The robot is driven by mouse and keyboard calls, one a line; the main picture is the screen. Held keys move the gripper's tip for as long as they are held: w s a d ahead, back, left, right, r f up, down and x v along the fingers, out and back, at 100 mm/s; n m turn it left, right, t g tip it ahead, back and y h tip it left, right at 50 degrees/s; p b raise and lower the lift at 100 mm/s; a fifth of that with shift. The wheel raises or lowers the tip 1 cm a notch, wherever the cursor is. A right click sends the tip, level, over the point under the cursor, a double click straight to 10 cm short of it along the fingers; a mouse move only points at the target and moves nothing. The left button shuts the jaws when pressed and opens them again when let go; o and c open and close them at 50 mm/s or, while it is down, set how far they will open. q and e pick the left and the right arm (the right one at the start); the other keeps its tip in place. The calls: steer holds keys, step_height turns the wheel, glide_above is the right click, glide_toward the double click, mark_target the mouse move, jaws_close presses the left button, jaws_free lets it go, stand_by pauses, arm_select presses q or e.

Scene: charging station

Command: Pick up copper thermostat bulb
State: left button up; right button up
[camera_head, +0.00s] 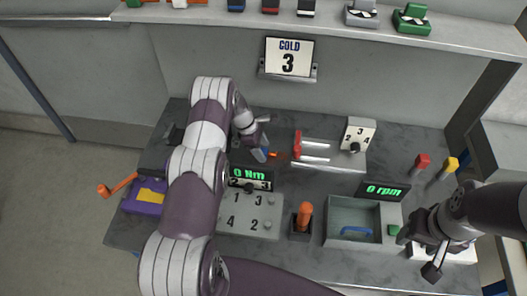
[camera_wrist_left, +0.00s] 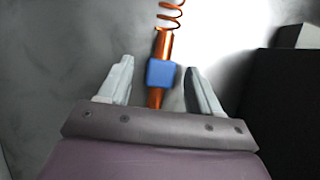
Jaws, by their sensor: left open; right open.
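The copper thermostat bulb (camera_wrist_left: 163,45) is an orange-copper rod with a blue block (camera_wrist_left: 161,74) around it and a coiled copper wire at its far end. My left gripper (camera_wrist_left: 160,85) is open, with one finger on each side of the blue block and visible gaps between. In the head view my left gripper (camera_head: 261,150) is low over the bench's back middle, and a small orange piece of the bulb (camera_head: 279,155) shows just right of it. My right gripper (camera_head: 416,252) is open at the bench's right front, by a white block; its fingertips are partly unclear.
Right of the bulb stand silver cylinders with a red end (camera_head: 315,152) and a dial box (camera_head: 357,135). A COLD 3 sign (camera_head: 289,57) hangs behind. Nearer are a 0 Nm display (camera_head: 250,174), a numbered plate (camera_head: 262,221), an orange-handled lever (camera_head: 304,216) and a grey tray (camera_head: 349,212).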

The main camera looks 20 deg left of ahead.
arm_select(q)
steer(key=c, duration=1.1)
steer(key=shift+r, duration=0.1)
steer(key=shift+c, duration=0.2)
